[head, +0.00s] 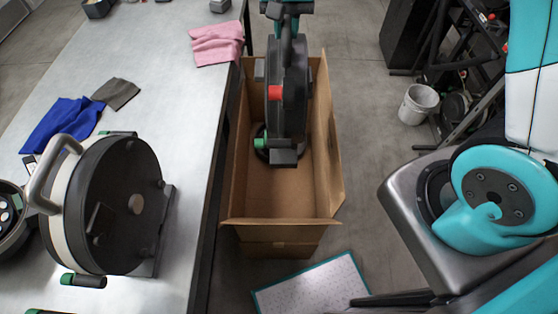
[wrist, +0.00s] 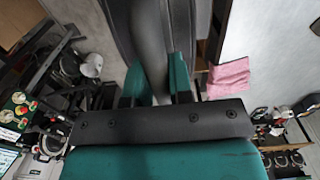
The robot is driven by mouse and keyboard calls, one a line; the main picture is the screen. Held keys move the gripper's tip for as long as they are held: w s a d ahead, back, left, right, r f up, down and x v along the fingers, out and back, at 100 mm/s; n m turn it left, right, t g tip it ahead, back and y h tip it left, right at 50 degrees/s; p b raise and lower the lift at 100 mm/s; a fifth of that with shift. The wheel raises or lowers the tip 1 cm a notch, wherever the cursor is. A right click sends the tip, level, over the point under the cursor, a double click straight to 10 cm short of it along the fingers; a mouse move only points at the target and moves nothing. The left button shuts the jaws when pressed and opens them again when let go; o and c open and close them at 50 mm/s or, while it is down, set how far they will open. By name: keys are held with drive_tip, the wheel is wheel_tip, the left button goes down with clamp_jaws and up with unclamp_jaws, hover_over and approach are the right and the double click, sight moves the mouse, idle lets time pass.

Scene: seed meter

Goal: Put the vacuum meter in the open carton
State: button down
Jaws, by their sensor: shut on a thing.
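The vacuum meter (head: 290,95) is a dark round housing with a red part and a green-tipped part, seen nearly edge-on in the head view. It hangs upright over the open carton (head: 236,185), its lower end lining up with the carton's inside. I cannot tell whether it touches the carton's floor. My gripper (head: 285,12) is above it at the top of the picture. In the wrist view my gripper's teal fingers (wrist: 157,78) are shut around the meter's dark handle (wrist: 148,45). The meter hides the carton's far end.
A metal table (head: 180,110) runs left of the carton. It bears another meter (head: 125,200) with a grey handle, a blue cloth (head: 60,122) and a pink cloth (head: 216,43). A white bucket (head: 418,104) stands on the floor at right. A white panel (head: 312,288) lies before the carton.

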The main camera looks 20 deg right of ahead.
wheel_tip(320, 180, down, 28)
drive_tip(key=b, duration=2.6)
drive_tip(key=shift+w+r+b, duration=0.1)
drive_tip(key=shift+r+b, duration=0.15)
drive_tip(key=shift+b, duration=0.05)
drive_tip(key=shift+f, duration=0.1)
wheel_tip(320, 180, down, 20)
drive_tip(key=c, duration=1.4)
unclamp_jaws()
drive_tip(key=shift+f, duration=0.1)
drive_tip(key=o, duration=0.4)
